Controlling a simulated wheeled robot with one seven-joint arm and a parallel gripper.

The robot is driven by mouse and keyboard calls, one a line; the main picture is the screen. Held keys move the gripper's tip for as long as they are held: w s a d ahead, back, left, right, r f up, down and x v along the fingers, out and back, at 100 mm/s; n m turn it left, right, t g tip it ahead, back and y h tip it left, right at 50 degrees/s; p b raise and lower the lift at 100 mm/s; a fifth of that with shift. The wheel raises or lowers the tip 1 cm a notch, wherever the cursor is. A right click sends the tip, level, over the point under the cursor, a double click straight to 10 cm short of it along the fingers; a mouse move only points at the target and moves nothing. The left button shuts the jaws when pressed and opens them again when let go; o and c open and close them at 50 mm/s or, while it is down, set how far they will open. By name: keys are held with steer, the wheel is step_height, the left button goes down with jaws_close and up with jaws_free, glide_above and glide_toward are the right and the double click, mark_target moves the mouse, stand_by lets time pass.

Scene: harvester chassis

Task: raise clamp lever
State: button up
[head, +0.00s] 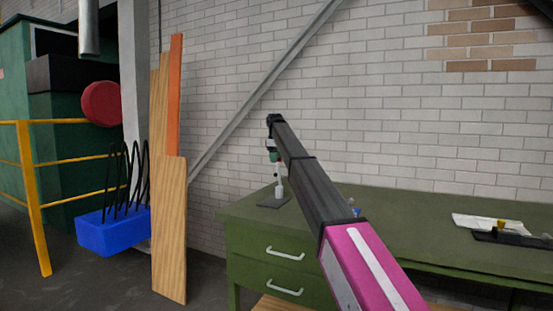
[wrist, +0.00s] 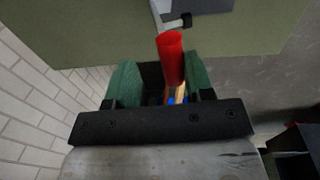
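The clamp lever shows in the wrist view as a red handle (wrist: 170,58), pointing up between my gripper's green fingers. My gripper (wrist: 158,68) is open; the finger gap is wider than the handle, which lies nearer the right finger. A metal part and the edge of a dark grey plate (wrist: 205,5) show above the handle. In the head view, my gripper (head: 274,157) is small and hangs over the left end of the bench, above a pale clamp part (head: 279,187) on a dark base plate (head: 272,203). Contact between finger and handle cannot be told.
The green workbench (head: 420,225) with drawers stands against a white brick wall. A dark tray with a yellow piece (head: 501,225) and a white sheet lie at the right. Tall wooden boards (head: 170,230) and a blue box (head: 112,232) with black coils stand left of the bench.

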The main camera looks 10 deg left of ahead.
step_height(320, 180, up, 11)
steer(key=s, duration=0.1)
steer(key=shift+a, duration=0.2)
stand_by(0.5)
steer(key=shift+f, duration=0.15)
